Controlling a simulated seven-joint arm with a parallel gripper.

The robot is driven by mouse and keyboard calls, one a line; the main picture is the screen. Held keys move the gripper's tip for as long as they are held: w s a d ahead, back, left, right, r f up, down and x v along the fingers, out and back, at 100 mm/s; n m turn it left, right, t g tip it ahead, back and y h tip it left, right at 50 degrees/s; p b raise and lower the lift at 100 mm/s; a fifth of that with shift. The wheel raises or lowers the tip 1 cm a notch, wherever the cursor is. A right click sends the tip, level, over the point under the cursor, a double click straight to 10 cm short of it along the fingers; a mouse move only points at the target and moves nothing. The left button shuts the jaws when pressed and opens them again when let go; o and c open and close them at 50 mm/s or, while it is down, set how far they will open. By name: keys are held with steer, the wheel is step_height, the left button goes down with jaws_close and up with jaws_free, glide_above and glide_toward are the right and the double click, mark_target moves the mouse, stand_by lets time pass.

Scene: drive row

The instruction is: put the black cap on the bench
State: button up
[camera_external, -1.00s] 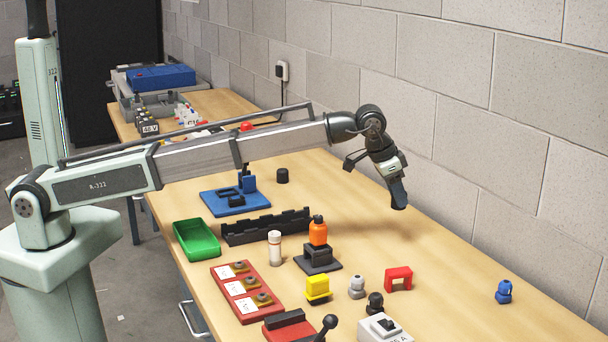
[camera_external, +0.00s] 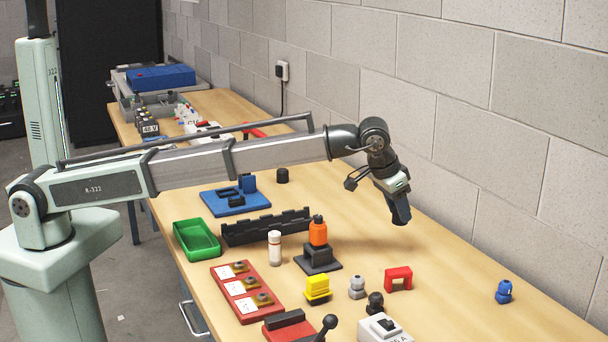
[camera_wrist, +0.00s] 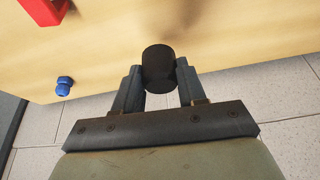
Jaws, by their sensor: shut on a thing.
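A black cap (camera_wrist: 159,70), a short dark cylinder, sits between the two fingers of my gripper (camera_wrist: 160,82) in the wrist view. The fingers are shut on its sides. In the external view my gripper (camera_external: 401,215) hangs above the bench (camera_external: 460,265), on the wall side, with the fingers pointing down. Bare bench lies beneath the held cap in the wrist view, with a gap that is hard to judge.
A red bracket (camera_external: 398,278) and a blue gland (camera_external: 504,291) stand on the bench in front of my gripper. Another small black cylinder (camera_external: 282,175) stands farther back. The block wall (camera_external: 470,150) borders the bench.

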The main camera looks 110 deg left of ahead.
step_height(320, 180, down, 9)
steer(key=shift+f, duration=0.1)
stand_by(0.4)
steer(key=shift+f, duration=0.15)
steer(key=o, duration=1)
steer(key=v, duration=1.2)
